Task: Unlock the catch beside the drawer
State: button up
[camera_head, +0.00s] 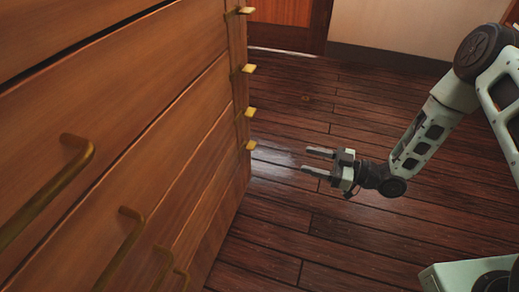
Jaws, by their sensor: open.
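A wooden drawer cabinet (150,105) fills the left side of the view, its front facing right. Several brass catches run down a narrow strip at the front's far edge: the top catch (246,10), the second catch (248,68), the third catch (249,112) and the lowest catch (250,145). My gripper (311,162) is open and empty, its fingers pointing left toward the catches. It is apart from the lowest catch, to its right in the picture. I cannot tell which catch belongs to the task's drawer.
Brass handles stick out from the drawer fronts, such as the large handle (48,190) and a lower handle (122,250). The dark plank floor (330,240) is clear to the right of the cabinet. A wooden door (285,22) and pale wall (400,28) stand behind.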

aim_at(248, 145)
jog(key=b+x, duration=0.6)
jog(key=x, duration=0.9)
jog(key=shift+a+f, duration=0.15)
jog(key=shift+a, duration=0.05)
jog(key=shift+w+a+b, duration=0.25)
jog(key=shift+a+b, duration=0.05)
jog(key=shift+a, duration=0.2)
jog(key=c, duration=1)
